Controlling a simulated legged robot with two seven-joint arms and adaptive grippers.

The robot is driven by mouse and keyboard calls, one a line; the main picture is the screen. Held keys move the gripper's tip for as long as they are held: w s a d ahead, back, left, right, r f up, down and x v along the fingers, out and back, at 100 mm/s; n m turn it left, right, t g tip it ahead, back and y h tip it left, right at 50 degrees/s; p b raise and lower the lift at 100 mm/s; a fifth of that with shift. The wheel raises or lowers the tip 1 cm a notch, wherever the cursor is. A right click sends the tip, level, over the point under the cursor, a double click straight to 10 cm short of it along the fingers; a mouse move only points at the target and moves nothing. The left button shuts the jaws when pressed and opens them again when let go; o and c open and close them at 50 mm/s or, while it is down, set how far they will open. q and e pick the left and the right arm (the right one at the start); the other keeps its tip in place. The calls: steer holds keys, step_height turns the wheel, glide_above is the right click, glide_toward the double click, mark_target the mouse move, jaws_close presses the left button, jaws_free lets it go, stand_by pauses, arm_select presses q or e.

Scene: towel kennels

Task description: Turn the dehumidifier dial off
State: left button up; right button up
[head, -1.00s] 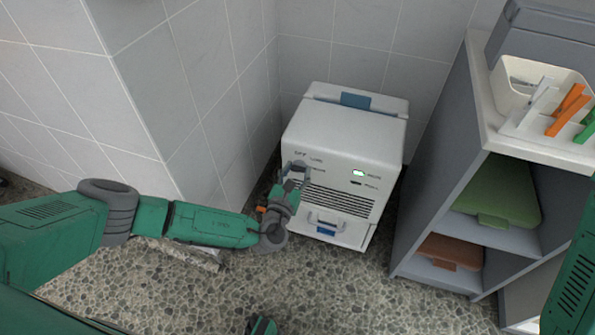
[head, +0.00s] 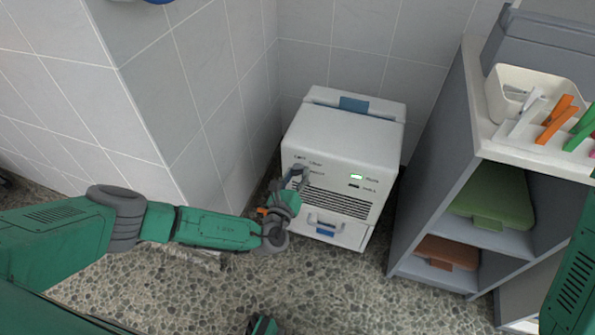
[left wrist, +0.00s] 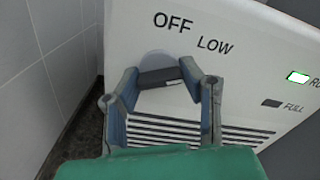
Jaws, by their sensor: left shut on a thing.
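The dehumidifier (head: 345,140) is a white box standing on the floor in the corner, its front panel facing me. Its dial (left wrist: 160,77) is a dark grey bar on a pale round base, just below the printed words OFF and LOW in the left wrist view. My left gripper (head: 302,174) is at the upper left of the front panel. In the left wrist view its two fingers (left wrist: 159,75) are shut on the dial from both sides. The fingers hide the dial in the head view. I cannot tell which mark the dial points to.
A green indicator (left wrist: 298,77) is lit beside a dark FULL lamp (left wrist: 272,103). Tiled walls (head: 215,110) stand close on the left and behind. A grey shelf unit (head: 435,165) with bins stands to the right. The pebbled floor (head: 340,290) in front is clear.

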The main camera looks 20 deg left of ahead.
arm_select(q)
steer(key=n, duration=0.2)
steer(key=shift+s+f+n, duration=0.1)
steer(key=shift+n, duration=0.3)
steer(key=n, duration=0.3)
steer(key=shift+f+n+p, duration=0.1)
steer(key=shift+n+p, duration=0.2)
steer(key=shift+p, duration=0.05)
steer(key=n, duration=0.3)
steer(key=shift+s+n+b, duration=0.1)
steer(key=shift+n+b, duration=0.25)
steer(key=shift+n, duration=1.35)
steer(key=shift+f, duration=0.1)
steer(key=o, duration=1.1)
steer(key=shift+a, duration=0.1)
steer(key=shift+o, duration=0.2)
steer(key=s, duration=1.2)
steer(key=shift+a, duration=0.25)
